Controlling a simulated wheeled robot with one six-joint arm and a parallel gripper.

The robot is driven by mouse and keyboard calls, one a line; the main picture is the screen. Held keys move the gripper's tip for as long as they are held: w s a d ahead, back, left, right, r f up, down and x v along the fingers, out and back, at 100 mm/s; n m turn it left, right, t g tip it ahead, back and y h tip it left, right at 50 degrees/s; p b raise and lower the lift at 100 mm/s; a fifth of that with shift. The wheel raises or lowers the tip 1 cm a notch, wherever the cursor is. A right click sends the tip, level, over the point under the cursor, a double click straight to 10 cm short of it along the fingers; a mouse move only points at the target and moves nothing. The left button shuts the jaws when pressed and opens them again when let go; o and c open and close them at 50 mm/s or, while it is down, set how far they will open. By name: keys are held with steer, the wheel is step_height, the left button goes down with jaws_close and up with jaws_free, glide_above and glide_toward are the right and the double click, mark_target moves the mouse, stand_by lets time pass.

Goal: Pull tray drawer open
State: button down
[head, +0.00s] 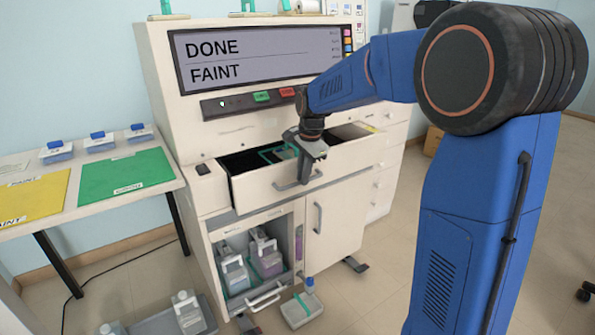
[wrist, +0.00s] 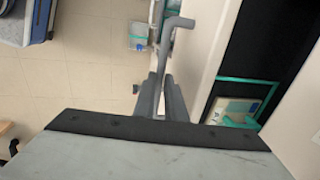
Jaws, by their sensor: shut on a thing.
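The tray drawer (head: 252,191) of the white stainer cabinet stands partly open, its dark inside showing from above. Its grey bar handle (head: 283,186) is on the front face. My gripper (head: 305,172) reaches down in front of the drawer and is shut on the handle. In the wrist view the fingers (wrist: 166,92) are closed around the handle (wrist: 178,22), beside the pale drawer front. A green-framed tray (head: 270,154) lies inside the drawer; a green edge and a pale labelled piece also show in the wrist view (wrist: 236,108).
The display (head: 260,55) above reads DONE and FAINT. Below the drawer, an open bay (head: 298,225) holds bottles, beside a closed door (head: 340,215). A small container (head: 302,308) stands on the floor in front. A side table (head: 160,185) with yellow and green mats is at left.

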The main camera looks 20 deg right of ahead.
steer(key=s+d, duration=0.2)
steer(key=s, duration=0.6)
steer(key=s+d, duration=0.3)
steer(key=s, duration=0.4)
steer(key=shift+s, duration=0.35)
steer(key=c, duration=1.8)
jaws_free()
steer(key=shift+r, duration=0.15)
steer(key=s+r, duration=0.1)
steer(key=r, duration=0.4)
steer(key=s+r, duration=0.1)
steer(key=r, duration=0.5)
steer(key=s+d+r, duration=0.1)
steer(key=r, duration=0.4)
steer(key=shift+r, duration=0.4)
steer(key=s+f+n+t, duration=0.1)
steer(key=s+f+n, duration=0.3)
steer(key=s+f, duration=0.1)
steer(key=s+f+n+t, duration=0.1)
steer(key=s+f+n, duration=0.4)
steer(key=s, duration=0.3)
steer(key=s+f+n, duration=0.5)
steer(key=s+f, duration=0.1)
steer(key=s, duration=0.1)
steer(key=shift+s+a+f+t+h, duration=0.2)
steer(key=shift+a+f+t+h, duration=0.1)
steer(key=shift+a+t, duration=0.1)
